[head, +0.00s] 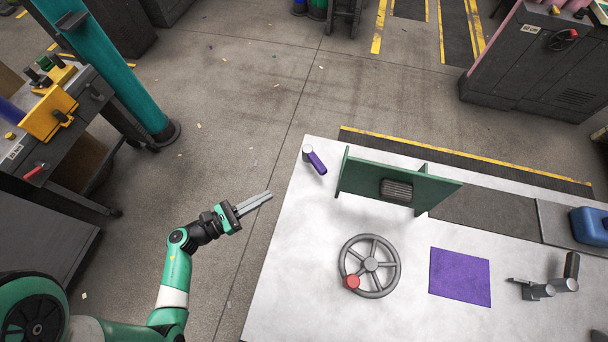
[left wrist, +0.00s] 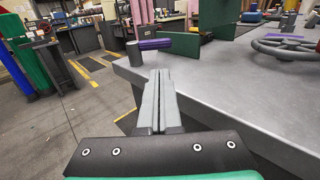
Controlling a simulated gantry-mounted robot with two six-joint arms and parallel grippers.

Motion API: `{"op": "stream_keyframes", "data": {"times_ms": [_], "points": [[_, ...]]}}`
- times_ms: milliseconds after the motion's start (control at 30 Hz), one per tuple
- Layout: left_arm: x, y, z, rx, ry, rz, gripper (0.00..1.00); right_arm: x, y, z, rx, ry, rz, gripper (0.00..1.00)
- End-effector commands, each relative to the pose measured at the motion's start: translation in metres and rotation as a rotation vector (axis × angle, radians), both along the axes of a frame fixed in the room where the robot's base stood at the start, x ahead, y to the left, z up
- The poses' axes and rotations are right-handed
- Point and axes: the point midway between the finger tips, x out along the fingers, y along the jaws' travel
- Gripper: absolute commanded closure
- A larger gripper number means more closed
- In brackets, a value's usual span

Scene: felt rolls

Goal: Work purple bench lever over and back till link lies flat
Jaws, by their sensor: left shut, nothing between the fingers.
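The purple bench lever (head: 316,162) sits at the bench's far left corner, pivoted on a short grey post (head: 307,151). In the left wrist view the purple lever (left wrist: 155,44) points right from the top of its upright grey post (left wrist: 132,55). My left gripper (head: 268,197) is just off the bench's left edge, apart from the lever and nearer to me. Its fingers are shut with nothing between them, and in the left wrist view they (left wrist: 159,75) point toward the lever. I cannot make out a separate link at the lever.
On the pale bench (head: 290,290) stand a green upright panel (head: 360,180), a grey handwheel (head: 371,264) with a red knob, a flat purple square (head: 460,276) and a grey jointed fitting (head: 540,290). A teal column (head: 115,65) rises at left. The floor between is open.

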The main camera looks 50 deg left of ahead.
Motion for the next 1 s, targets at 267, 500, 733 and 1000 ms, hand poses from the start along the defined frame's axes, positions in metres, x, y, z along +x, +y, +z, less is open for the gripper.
{"op": "stream_keyframes", "data": {"times_ms": [267, 500, 733, 1000], "points": [[0.021, -0.006, 0.002, 0.001, -0.002, -0.010, 1.00, 0.000, 0.000, 0.000, 0.000, -0.001, 0.000, 0.09], [0.072, -0.015, 0.001, -0.001, -0.004, -0.011, 1.00, 0.000, 0.000, -0.004, 0.001, 0.000, 0.001, 0.09], [0.117, -0.021, 0.001, -0.002, -0.004, -0.008, 1.00, 0.000, 0.000, -0.008, 0.000, 0.000, 0.000, 0.09], [0.139, -0.024, 0.002, -0.001, -0.002, -0.004, 1.00, 0.000, 0.000, -0.010, 0.000, 0.000, 0.001, 0.09]]}}
